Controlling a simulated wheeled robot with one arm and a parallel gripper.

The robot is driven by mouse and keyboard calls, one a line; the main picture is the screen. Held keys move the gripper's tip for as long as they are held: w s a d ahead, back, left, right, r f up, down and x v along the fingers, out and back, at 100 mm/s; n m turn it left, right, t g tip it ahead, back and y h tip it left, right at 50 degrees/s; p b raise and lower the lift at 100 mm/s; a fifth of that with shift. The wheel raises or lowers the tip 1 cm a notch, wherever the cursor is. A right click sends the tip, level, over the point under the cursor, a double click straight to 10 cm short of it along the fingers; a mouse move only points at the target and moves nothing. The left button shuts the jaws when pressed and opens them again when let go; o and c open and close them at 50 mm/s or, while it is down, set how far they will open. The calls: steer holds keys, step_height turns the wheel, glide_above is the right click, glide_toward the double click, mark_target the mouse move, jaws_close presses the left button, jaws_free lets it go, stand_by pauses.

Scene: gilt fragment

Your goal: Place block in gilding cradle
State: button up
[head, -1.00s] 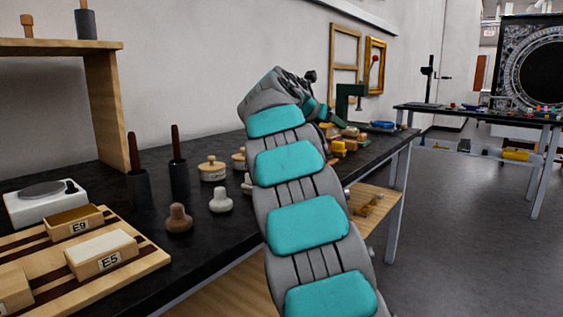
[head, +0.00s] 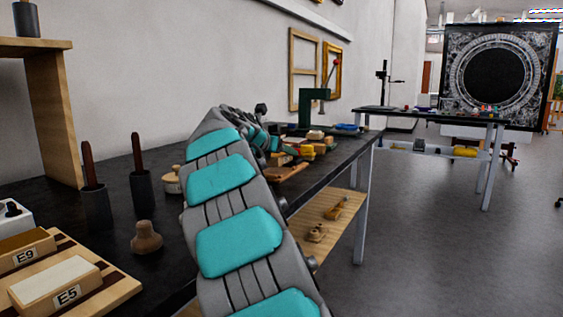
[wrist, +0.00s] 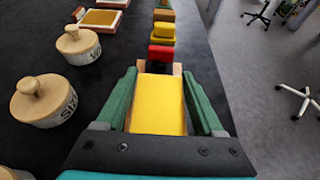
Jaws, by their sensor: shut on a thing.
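My gripper (wrist: 159,73) has green fingers and is shut on a block with a yellow top (wrist: 158,105) and pale wooden edges, held over the dark bench in the wrist view. In the head view my arm reaches along the bench; its far end is small, and the held block cannot be made out there. I cannot pick out the gilding cradle for certain in either view. A wooden rack (head: 125,290) at the lower left of the head view holds blocks marked E9 (head: 24,252) and E5 (head: 60,285).
Ahead of the held block stand a red-topped block (wrist: 160,53) and a yellow one (wrist: 164,31). Lidded jars (wrist: 46,100) stand left of my gripper. A green press (head: 312,106) stands farther along the bench (head: 110,235). Open floor (head: 430,240) lies to the right.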

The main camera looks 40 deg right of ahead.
steer(key=shift+f, duration=1.3)
steer(key=o, duration=1.4)
steer(key=shift+f, duration=0.1)
steer(key=v, duration=1.2)
steer(key=shift+s, duration=0.1)
